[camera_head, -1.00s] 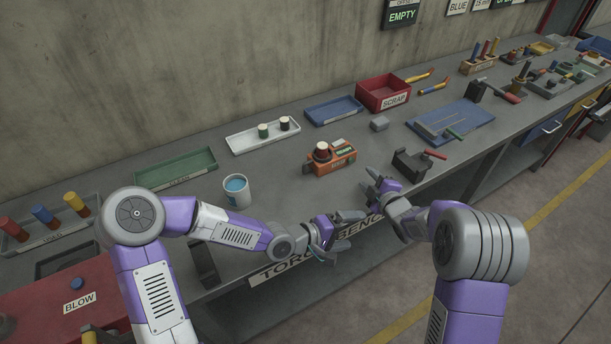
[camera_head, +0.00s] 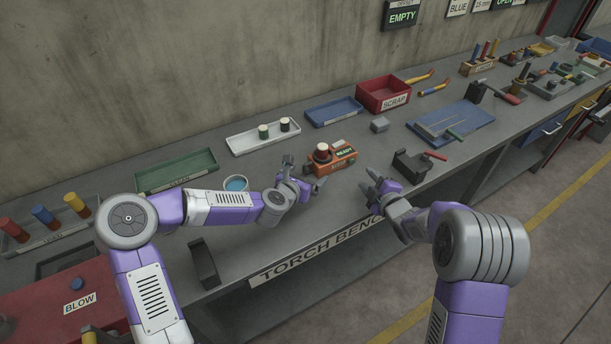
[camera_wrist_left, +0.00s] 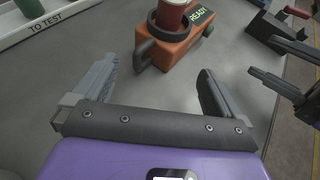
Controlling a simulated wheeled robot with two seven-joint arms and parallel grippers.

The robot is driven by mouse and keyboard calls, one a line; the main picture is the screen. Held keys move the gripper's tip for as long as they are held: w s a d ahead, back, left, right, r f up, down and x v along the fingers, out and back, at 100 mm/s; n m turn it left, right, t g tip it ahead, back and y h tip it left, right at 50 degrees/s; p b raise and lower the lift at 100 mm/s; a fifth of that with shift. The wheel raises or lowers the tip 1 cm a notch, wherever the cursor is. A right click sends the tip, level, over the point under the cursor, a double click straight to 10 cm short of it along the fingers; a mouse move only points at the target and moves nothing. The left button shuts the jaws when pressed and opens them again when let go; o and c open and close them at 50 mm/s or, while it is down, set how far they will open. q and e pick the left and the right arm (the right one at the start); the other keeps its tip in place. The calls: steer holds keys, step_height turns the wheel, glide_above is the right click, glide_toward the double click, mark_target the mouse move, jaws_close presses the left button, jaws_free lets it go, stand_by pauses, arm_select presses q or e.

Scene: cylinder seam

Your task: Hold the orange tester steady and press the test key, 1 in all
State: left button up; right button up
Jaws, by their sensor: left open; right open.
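The orange tester (camera_head: 345,165) stands on the grey bench; it also shows in the left wrist view (camera_wrist_left: 181,52). A red cylinder with a pale top (camera_head: 322,150) sits upright on it, beside a small screen (camera_wrist_left: 199,15) reading READY in green. A dark loop-shaped part is on its near left end. I cannot make out which part is the test key. My left gripper (camera_head: 304,173) is open and empty, just left of the tester and apart from it; the tester lies ahead, between and beyond its fingers (camera_wrist_left: 157,78). My right gripper (camera_head: 373,184) is open and empty over the bench's front edge, right of the tester.
A blue cup (camera_head: 236,183) is behind my left forearm. A white tray (camera_head: 250,143) with two cylinders, a blue tray (camera_head: 333,111) and a red SCRAP bin (camera_head: 382,93) stand behind. A dark holder (camera_head: 411,164) is right of the tester.

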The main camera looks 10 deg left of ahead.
mark_target(315, 168)
arm_select(q)
steer(key=shift+x, duration=3.5)
steer(key=shift+c, duration=0.3)
steer(key=c, duration=1.1)
steer(key=shift+o, duration=0.2)
arm_select(e)
jaws_close()
